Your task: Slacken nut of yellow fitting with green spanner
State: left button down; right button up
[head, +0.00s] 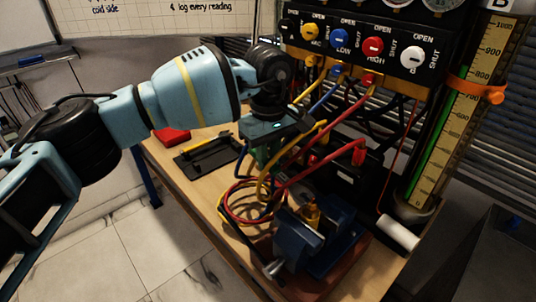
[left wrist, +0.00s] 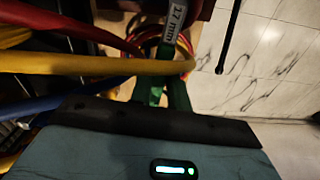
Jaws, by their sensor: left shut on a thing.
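My left gripper (head: 268,148) hangs over the bench among the hoses, pointing down, and is shut on the green spanner. A green part of the spanner (head: 262,157) shows just below the gripper. In the left wrist view a grey piece marked "17 mm" (left wrist: 176,22) and green parts (left wrist: 178,95) show beyond the gripper's edge; the fingertips are hard to make out. The yellow fitting (head: 312,214) stands in the blue vise (head: 318,240), to the lower right of the gripper and apart from it. My right gripper is not in view.
Red, yellow and blue hoses (head: 300,165) loop down from the valve panel (head: 358,45) close around the gripper. A black tray (head: 190,175) with a yellow-handled tool lies to the left. A gauge tube (head: 450,120) stands at the right.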

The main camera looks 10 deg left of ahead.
pick_arm(q)
jog(key=shift+s+d+p, duration=0.3)
jog(key=shift+s+d, duration=0.35)
jog(key=shift+d, duration=0.05)
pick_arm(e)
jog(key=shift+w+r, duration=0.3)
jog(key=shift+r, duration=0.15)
pick_arm(q)
jog(key=c, duration=2)
grip_release()
jog(key=shift+c, duration=0.2)
grip_shut()
jog(key=shift+r, duration=0.1)
